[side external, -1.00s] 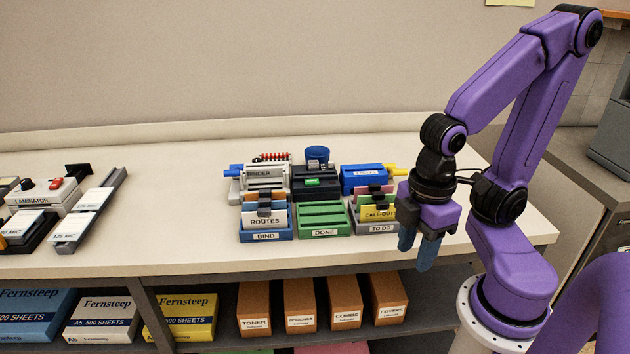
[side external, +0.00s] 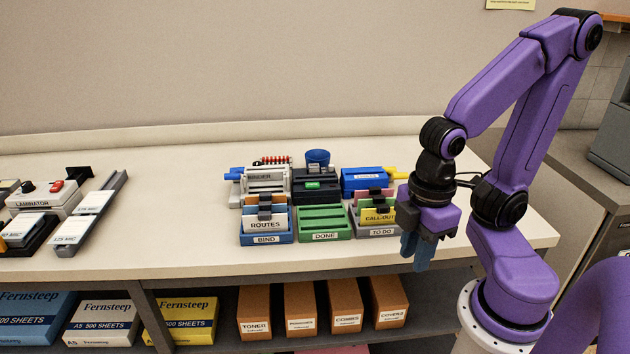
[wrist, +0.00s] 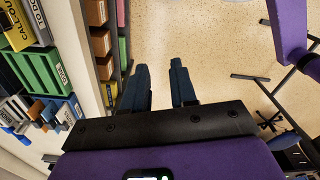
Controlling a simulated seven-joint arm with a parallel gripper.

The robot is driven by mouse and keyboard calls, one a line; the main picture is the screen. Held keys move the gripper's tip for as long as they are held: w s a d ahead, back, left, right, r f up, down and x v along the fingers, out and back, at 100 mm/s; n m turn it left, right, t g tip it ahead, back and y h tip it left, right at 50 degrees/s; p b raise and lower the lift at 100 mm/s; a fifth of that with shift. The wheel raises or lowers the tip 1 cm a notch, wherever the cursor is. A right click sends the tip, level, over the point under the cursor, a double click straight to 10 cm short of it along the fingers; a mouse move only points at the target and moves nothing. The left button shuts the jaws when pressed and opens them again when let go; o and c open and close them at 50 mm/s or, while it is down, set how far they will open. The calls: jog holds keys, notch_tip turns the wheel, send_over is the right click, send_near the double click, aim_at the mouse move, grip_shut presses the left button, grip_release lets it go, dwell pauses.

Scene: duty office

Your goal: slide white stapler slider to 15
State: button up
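No white stapler slider or mark 15 can be made out in either view. A white-grey machine labelled BINDER (side external: 264,178) stands on the counter. Beside it are a dark machine with a green part (side external: 314,184) and a blue machine with a yellow bar (side external: 362,181), whose label is too small to read. My gripper (side external: 415,262) hangs in front of the counter's front edge, right of the trays. In the wrist view my gripper (wrist: 158,72) points over the floor, its two blue fingers apart with nothing between them.
Trays marked BIND (side external: 266,239), DONE (side external: 325,236) and TO DO (side external: 381,232) line the counter front; BIND and TO DO hold cards. A laminator (side external: 40,200) is at left. Boxes fill the shelf below. The counter (side external: 180,225) is clear between laminator and trays.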

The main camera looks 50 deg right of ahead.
jog(key=w+d+r+m, duration=0.15)
jog(key=w+m, duration=0.25)
jog(key=w, duration=0.5)
jog(key=w+a+r+m, duration=0.1)
jog(key=w+r+m, duration=0.2)
jog(key=w, duration=0.5)
jog(key=w+d+r+m, duration=0.1)
jog(key=w+r+m, duration=0.25)
jog(key=w, duration=0.55)
jog(key=m, duration=1.1)
send_over(331, 165)
notch_tip(331, 165, down, 17)
jog(key=shift+r, duration=0.15)
